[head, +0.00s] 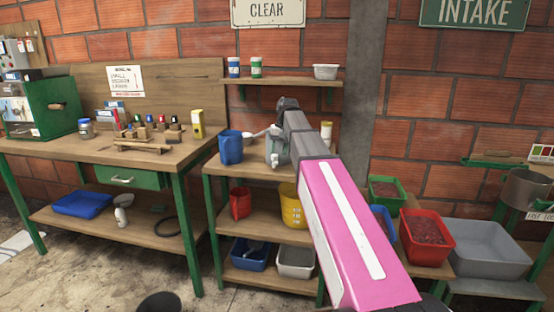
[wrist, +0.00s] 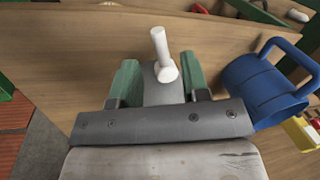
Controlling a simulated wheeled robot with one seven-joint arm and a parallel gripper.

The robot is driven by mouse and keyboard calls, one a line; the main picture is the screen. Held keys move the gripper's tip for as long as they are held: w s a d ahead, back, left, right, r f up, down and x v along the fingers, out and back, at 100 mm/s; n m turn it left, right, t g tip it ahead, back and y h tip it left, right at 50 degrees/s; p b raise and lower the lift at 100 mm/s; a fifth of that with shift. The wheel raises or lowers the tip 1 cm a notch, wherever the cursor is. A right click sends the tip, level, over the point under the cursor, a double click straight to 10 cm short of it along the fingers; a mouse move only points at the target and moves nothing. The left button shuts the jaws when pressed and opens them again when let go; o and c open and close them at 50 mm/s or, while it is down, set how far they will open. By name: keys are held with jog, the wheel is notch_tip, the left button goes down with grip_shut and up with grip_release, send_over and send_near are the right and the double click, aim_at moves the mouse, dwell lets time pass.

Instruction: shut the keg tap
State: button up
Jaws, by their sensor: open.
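My gripper (head: 277,150) is over the upper shelf board of the middle rack in the head view, right of a blue jug (head: 230,148). In the wrist view my gripper (wrist: 161,72) is open, with its green fingers apart. A white lever-like piece with a round end (wrist: 160,48) lies between and just beyond the fingers; I see no clear grip on it. It may be the keg tap's handle, but I cannot tell for sure. A grey surface (wrist: 162,92) shows below it, between the fingers. The keg's body is not clear in either view; my arm hides part of the shelf.
The blue jug (wrist: 262,90) stands close on the right in the wrist view. A wooden workbench (head: 70,148) with small tools is at left. Below are a yellow bucket (head: 292,207) and a red jug (head: 240,203).

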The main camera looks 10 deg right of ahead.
aim_at(276, 160)
jog(key=shift+a+f, duration=0.2)
jog(key=shift+f, duration=0.85)
jog(key=shift+a+f, duration=0.2)
jog(key=shift+f, duration=0.8)
grip_shut()
